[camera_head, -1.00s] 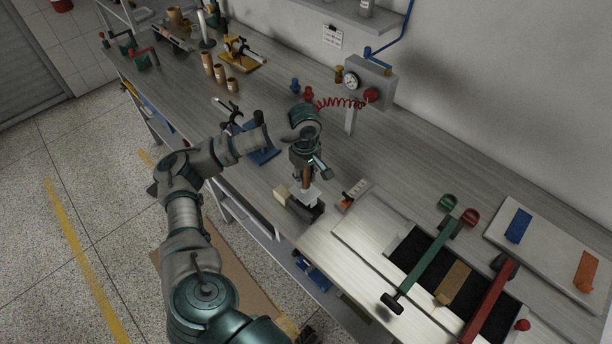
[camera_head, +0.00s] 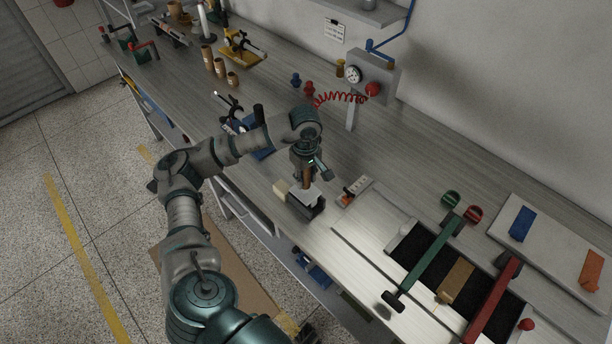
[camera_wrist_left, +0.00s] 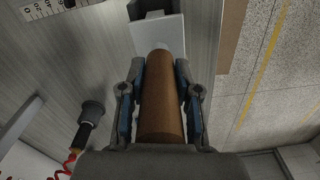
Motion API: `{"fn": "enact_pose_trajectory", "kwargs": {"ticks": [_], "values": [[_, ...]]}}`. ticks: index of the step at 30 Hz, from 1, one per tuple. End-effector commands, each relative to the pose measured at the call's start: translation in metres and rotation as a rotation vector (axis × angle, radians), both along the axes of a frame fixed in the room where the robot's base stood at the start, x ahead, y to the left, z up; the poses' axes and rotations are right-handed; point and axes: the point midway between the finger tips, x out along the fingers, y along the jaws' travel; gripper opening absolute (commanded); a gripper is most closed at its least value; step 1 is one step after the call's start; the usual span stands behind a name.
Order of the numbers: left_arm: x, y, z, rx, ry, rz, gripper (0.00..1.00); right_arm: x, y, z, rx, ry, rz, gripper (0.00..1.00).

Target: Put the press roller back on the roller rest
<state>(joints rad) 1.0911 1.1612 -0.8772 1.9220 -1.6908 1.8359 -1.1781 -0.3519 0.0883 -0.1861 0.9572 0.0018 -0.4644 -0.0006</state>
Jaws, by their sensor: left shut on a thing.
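My left gripper (camera_head: 306,178) points down over the near edge of the bench. In the left wrist view its blue-padded fingers (camera_wrist_left: 158,105) are shut on a brown cylindrical handle (camera_wrist_left: 162,100), which I take to be the press roller's. The handle also shows below the gripper in the head view (camera_head: 306,174). A pale plate (camera_wrist_left: 160,44) lies at its far end, above a dark block (camera_head: 307,206) that looks like the roller rest. I cannot tell whether the roller touches this block. The roller's head is not clearly visible. My right gripper is not in view.
A small marked piece (camera_head: 355,190) lies to the right. Green (camera_head: 428,258) and red (camera_head: 490,302) bars cross the dark bed farther right. A gauge box (camera_head: 370,78) with a red coil stands behind.

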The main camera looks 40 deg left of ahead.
Motion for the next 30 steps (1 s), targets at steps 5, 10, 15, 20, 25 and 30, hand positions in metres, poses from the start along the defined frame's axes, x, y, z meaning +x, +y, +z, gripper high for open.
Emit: {"fn": "enact_pose_trajectory", "kwargs": {"ticks": [5, 10, 15, 20, 25, 30], "values": [[0.0, 0.0, -0.005, 0.0, -0.001, 0.0, 0.0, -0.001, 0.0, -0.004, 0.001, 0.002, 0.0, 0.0], [0.0, 0.0, -0.009, 0.0, -0.001, 0.0, 0.0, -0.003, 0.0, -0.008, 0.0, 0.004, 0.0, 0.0], [0.0, 0.0, -0.014, 0.0, -0.001, 0.0, 0.0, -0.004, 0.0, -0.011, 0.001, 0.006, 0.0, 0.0], [0.0, 0.0, -0.015, -0.001, -0.002, 0.0, 0.4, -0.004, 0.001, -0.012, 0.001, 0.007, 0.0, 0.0], [0.0, 0.0, -0.015, 0.0, -0.001, 0.0, 0.61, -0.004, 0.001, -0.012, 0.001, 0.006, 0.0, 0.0], [0.0, 0.0, -0.015, 0.0, 0.0, 0.0, 0.61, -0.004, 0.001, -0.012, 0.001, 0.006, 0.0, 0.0]]}}
